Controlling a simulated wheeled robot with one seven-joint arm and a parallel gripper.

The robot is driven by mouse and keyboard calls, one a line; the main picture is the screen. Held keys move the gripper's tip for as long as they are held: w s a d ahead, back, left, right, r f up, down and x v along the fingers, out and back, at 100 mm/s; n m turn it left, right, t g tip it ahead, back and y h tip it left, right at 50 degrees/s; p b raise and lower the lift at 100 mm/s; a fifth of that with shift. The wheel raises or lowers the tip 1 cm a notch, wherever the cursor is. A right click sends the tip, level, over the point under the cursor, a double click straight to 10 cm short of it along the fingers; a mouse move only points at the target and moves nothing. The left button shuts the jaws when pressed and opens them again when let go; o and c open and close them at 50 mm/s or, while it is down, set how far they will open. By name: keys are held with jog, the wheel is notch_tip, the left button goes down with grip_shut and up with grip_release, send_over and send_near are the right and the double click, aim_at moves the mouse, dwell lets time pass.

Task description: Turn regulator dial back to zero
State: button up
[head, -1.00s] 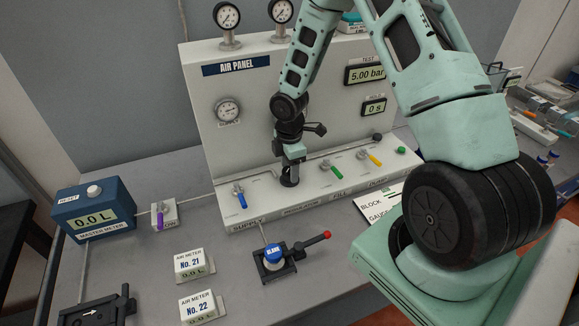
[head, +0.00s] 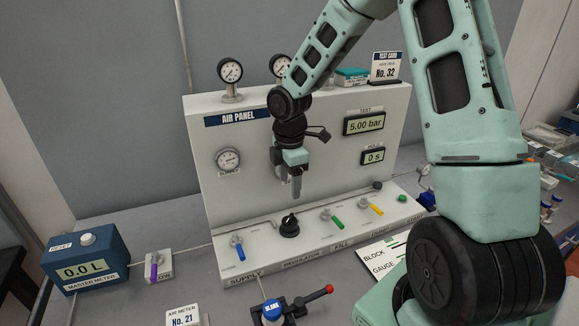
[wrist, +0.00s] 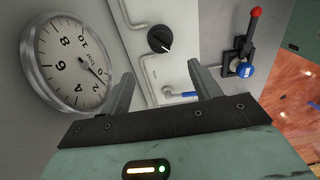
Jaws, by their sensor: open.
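The regulator dial (head: 289,225) is a black knob with a white pointer mark on the ledge of the air panel (head: 215,190), behind the regulator label. It also shows in the wrist view (wrist: 159,40), beyond and between the fingers. My gripper (head: 297,192) hangs above the dial, apart from it, fingers pointing down. In the wrist view my gripper (wrist: 165,92) is open, with nothing between its fingers.
A blue-handled valve (head: 238,247) stands left of the dial; green (head: 332,219) and yellow (head: 371,206) ones stand right. A clamp with a red-knobbed lever (head: 318,294) is in front. The test display (head: 364,122) reads 5.00 bar. The master meter (head: 86,260) reads 0.0 L.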

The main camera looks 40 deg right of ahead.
notch_tip(320, 180, up, 5)
jog(key=shift+f, duration=0.1)
dwell(0.7)
